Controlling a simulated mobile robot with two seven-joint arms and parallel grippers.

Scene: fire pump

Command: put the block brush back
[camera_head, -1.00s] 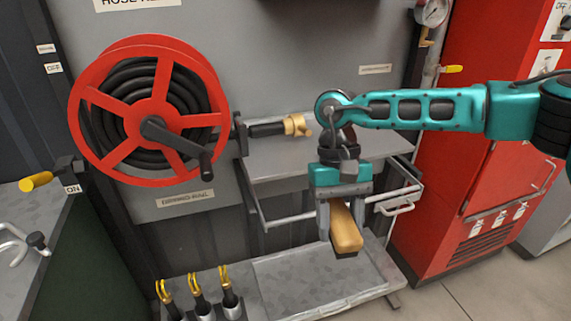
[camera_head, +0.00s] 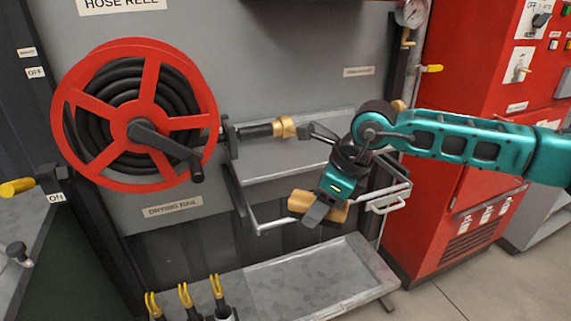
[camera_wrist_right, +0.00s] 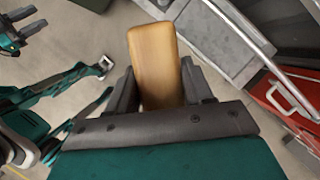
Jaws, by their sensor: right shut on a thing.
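The block brush is a wooden block (camera_head: 301,203). My right gripper (camera_head: 318,211) is shut on it, with a dark finger crossing its middle in the head view. In the right wrist view the block (camera_wrist_right: 155,62) sticks out from between the two fingers, its long side pointing away from the palm. Its bristles cannot be made out. The brush is held in the air in front of the metal rail frame (camera_head: 268,224) and above the low grey tray (camera_head: 282,287). My left gripper is not seen in the head view.
The red hose reel (camera_head: 140,115) with its crank stands left, its brass nozzle (camera_head: 284,127) right of it. A grey shelf (camera_head: 290,160) lies behind my right arm. Several yellow-topped tools (camera_head: 186,297) stand below. A red cabinet (camera_head: 450,165) is at right.

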